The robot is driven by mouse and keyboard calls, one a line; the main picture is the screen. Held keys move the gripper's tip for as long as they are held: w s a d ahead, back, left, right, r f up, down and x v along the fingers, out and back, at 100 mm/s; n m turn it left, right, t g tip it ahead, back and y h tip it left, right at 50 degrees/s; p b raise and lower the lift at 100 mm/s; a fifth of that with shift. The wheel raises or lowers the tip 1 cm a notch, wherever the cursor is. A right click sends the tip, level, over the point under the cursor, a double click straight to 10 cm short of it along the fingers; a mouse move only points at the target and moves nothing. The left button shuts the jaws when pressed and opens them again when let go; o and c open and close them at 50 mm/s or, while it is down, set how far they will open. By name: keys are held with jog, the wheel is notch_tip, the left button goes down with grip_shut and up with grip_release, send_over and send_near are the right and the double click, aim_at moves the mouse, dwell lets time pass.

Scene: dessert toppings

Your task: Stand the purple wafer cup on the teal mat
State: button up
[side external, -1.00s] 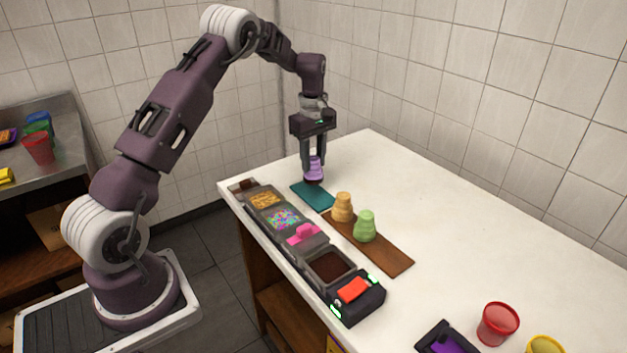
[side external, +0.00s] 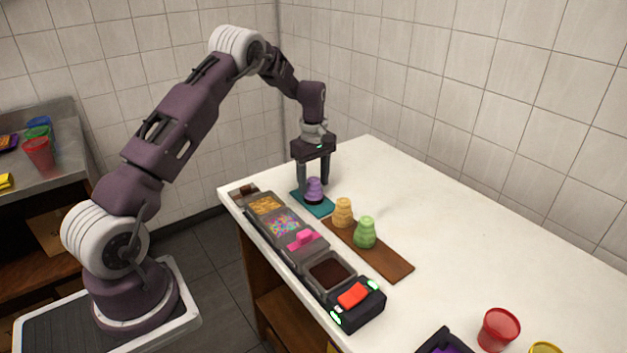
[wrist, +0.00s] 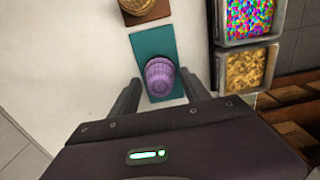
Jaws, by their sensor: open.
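The purple wafer cup (side external: 314,190) stands upright on the teal mat (side external: 322,209). In the wrist view the purple cup (wrist: 161,77) is on the near part of the teal mat (wrist: 150,42), between my fingers. My gripper (side external: 313,188) is open around the cup, one finger on each side. In the wrist view my gripper (wrist: 160,84) shows gaps between both fingers and the cup. The cup's dark base touches the mat.
A tan cup (side external: 343,212) and a green cup (side external: 365,232) stand on a brown board (side external: 393,264) beside the mat. A topping tray row with a red block (side external: 353,294) runs along the counter's edge.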

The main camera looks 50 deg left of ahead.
aim_at(314, 180)
notch_tip(314, 180, up, 12)
jog(key=r, duration=0.1)
jog(key=s+d+r+m+t, duration=0.3)
jog(key=s+d+r+m, duration=0.5)
jog(key=s+d+r, duration=0.5)
jog(key=s+d+f+m+t, duration=0.1)
jog(key=s+d+m, duration=0.4)
jog(key=s, duration=0.4)
jog(key=s+d+f+m+t, duration=0.1)
jog(key=s+d+m, duration=0.3)
jog(key=s, duration=0.6)
jog(key=shift+d+f+m+t, duration=0.2)
jog(key=shift+d+m+t, duration=0.1)
jog(key=shift+d+m, duration=0.15)
